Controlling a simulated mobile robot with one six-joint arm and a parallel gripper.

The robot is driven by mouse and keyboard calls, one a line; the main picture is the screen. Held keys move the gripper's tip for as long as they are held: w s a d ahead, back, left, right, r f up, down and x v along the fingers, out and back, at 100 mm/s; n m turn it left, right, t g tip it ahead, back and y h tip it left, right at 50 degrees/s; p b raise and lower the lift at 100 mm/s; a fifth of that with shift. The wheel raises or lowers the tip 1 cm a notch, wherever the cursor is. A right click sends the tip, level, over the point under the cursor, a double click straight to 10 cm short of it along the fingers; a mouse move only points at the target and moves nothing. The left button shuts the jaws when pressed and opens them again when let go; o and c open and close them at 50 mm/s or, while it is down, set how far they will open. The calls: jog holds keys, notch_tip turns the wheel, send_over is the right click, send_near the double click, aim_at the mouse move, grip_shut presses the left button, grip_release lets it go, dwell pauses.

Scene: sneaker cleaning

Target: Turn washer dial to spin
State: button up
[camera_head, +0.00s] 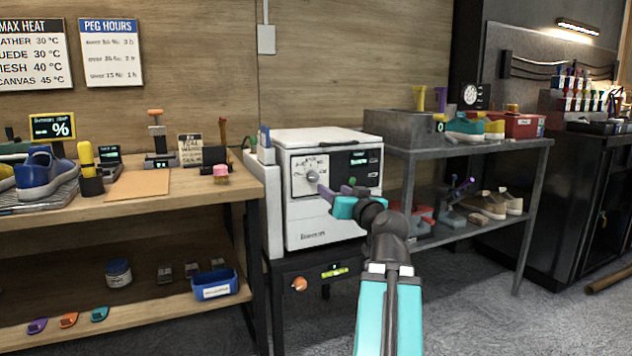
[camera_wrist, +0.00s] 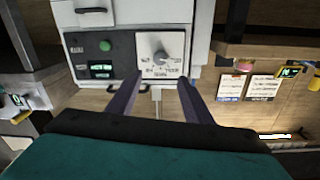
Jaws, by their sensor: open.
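The white washer (camera_head: 325,213) stands between the wooden bench and the metal shelf. Its grey dial (camera_head: 312,176) sits on a light panel at the left of its front, with markings around it too small to read. In the wrist view, which is upside down, the dial (camera_wrist: 161,57) lies ahead of the fingertips, roughly between them in the picture. My gripper (camera_head: 333,195) is in front of the washer, a little below and right of the dial. Its two purple fingers (camera_wrist: 158,78) are apart and empty, and they appear not to touch the dial.
A dark panel with a green button (camera_wrist: 105,45) and small displays is beside the dial. The wooden bench (camera_head: 215,187) with shoes and tools is on the left. The metal shelf (camera_head: 470,150) stands close on the right. Bare floor lies in front.

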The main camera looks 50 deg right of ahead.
aim_at(314, 177)
jog(key=shift+w, duration=0.2)
jog(key=p+x, duration=0.3)
jog(key=p, duration=0.1)
jog(key=shift+r+p, duration=0.15)
jog(key=shift+p, duration=0.15)
jog(key=p+x, duration=0.2)
jog(key=p, duration=0.6)
dwell(0.5)
jog(key=shift+p+x, duration=0.55)
jog(key=shift+x, duration=3.7)
